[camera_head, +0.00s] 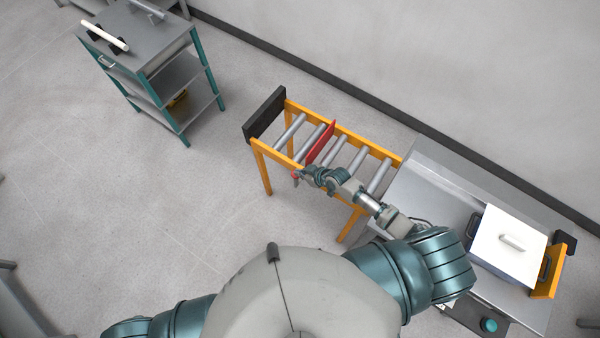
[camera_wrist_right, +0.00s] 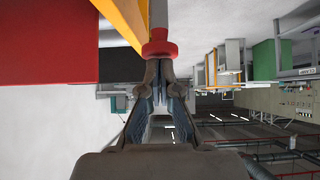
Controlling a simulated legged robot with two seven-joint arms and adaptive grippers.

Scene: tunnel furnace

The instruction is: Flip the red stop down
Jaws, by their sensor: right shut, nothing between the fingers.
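The red stop (camera_head: 322,142) is a flat red plate that stands up between the rollers of the orange roller conveyor. Its plate also shows in the wrist view (camera_wrist_right: 48,42), large at the upper left. A round red knob (camera_wrist_right: 159,44) sits by the orange rail, right at my right fingertips. My right gripper (camera_head: 301,178) is at the near side of the conveyor, by the knob. It is shut with nothing between its fingers, and its tips (camera_wrist_right: 158,68) point at the knob; I cannot tell if they touch. My left gripper is out of view.
The orange conveyor (camera_head: 351,134) has a black end block (camera_head: 264,114) at its far left. At its right is a metal table (camera_head: 420,192) with a white-lidded box (camera_head: 508,240). A teal-legged shelf cart (camera_head: 150,50) stands at upper left.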

